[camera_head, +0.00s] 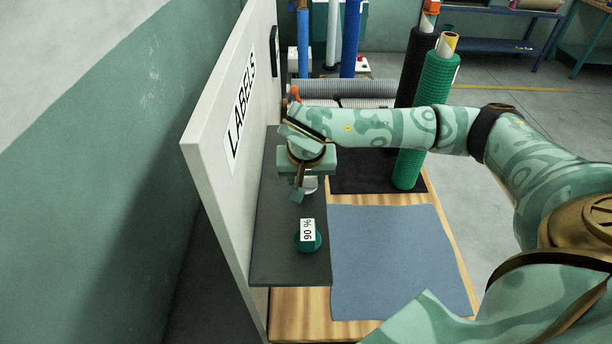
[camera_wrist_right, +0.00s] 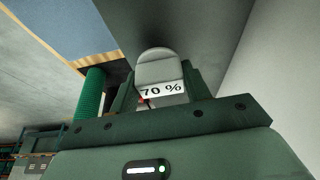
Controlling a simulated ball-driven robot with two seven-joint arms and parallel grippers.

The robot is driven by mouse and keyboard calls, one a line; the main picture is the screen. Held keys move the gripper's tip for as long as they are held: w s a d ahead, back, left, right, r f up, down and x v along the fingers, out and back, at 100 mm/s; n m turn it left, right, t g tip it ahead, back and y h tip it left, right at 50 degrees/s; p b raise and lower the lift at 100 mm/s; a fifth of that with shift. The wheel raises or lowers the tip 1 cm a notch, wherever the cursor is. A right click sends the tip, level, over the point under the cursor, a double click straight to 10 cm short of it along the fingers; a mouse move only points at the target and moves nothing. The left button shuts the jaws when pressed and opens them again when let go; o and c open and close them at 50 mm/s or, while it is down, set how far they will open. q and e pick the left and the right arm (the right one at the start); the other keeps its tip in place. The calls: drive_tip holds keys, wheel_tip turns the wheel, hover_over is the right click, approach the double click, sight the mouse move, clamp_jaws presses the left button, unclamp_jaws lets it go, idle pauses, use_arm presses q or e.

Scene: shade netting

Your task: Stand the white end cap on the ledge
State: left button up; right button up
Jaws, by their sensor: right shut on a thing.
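The white end cap (camera_wrist_right: 158,68) is between the fingers of my right gripper (camera_wrist_right: 160,90) in the right wrist view, with a "70 %" label facing the camera. In the head view my right gripper (camera_head: 304,190) is over the dark grey ledge (camera_head: 290,266), near the board, and a small pale part of the cap (camera_head: 311,184) shows beside the fingers. The gripper hides most of the cap there. I cannot tell whether the cap touches the ledge. My left gripper is not in view.
A green end cap (camera_head: 311,243) labelled "90 %" stands on the ledge, nearer than my gripper. A white board (camera_head: 232,150) marked "LABELS" rises along the ledge's left. A blue cloth (camera_head: 395,255) lies on the wooden table to the right. A green roll (camera_head: 432,100) stands behind.

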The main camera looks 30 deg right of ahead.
drive_tip(key=o, duration=1.3)
drive_tip(key=shift+f, duration=0.1)
drive_tip(key=p+v, duration=0.1)
drive_tip(key=v, duration=1.1)
